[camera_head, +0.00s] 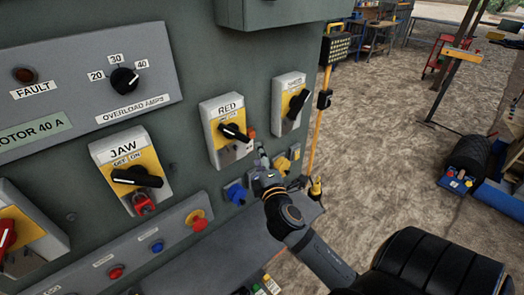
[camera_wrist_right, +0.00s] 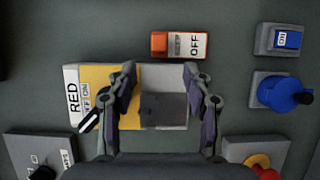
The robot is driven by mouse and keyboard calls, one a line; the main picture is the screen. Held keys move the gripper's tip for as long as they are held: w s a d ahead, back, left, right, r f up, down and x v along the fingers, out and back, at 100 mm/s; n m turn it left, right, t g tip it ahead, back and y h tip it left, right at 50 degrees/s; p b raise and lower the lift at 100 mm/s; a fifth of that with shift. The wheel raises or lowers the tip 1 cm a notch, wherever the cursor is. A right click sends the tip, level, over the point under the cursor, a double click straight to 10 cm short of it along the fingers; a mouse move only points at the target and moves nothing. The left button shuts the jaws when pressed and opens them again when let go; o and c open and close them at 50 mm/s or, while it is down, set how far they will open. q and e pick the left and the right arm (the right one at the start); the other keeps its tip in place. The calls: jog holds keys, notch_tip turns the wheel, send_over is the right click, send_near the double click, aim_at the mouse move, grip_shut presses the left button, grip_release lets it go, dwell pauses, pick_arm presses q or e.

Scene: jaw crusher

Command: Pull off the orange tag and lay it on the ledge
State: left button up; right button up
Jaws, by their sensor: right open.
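The orange tag (camera_head: 251,133) shows at the right side of the RED switch (camera_head: 222,118) in the head view. In the right wrist view the tag (camera_wrist_right: 160,44) is an orange block with a white plate marked OFF beside it, above the fingertips. My right gripper (camera_head: 262,152) is in front of the panel, just below and right of the tag. In its wrist view the gripper (camera_wrist_right: 160,78) is open and empty, its fingers spread over the RED switch's plate. A grey ledge (camera_head: 230,245) runs below the panel. My left gripper is not in view.
The JAW switch (camera_head: 130,175) with a red lock is left of the RED switch. Another switch (camera_head: 291,103) is at its right. Blue knobs (camera_head: 236,193) and an emergency stop (camera_head: 197,220) are below. A yellow post (camera_head: 322,110) stands right of the panel.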

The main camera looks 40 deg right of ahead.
aim_at(251, 137)
jog(key=p+x, duration=0.2)
jog(key=x, duration=0.2)
jog(key=p+x, duration=0.1)
jog(key=x, duration=0.4)
jog(key=shift+w+r+p, duration=0.2)
jog(key=shift+w+p, duration=0.15)
jog(key=shift+p, duration=0.05)
jog(key=shift+w+f, duration=0.1)
grip_shut()
jog(key=shift+f, duration=0.1)
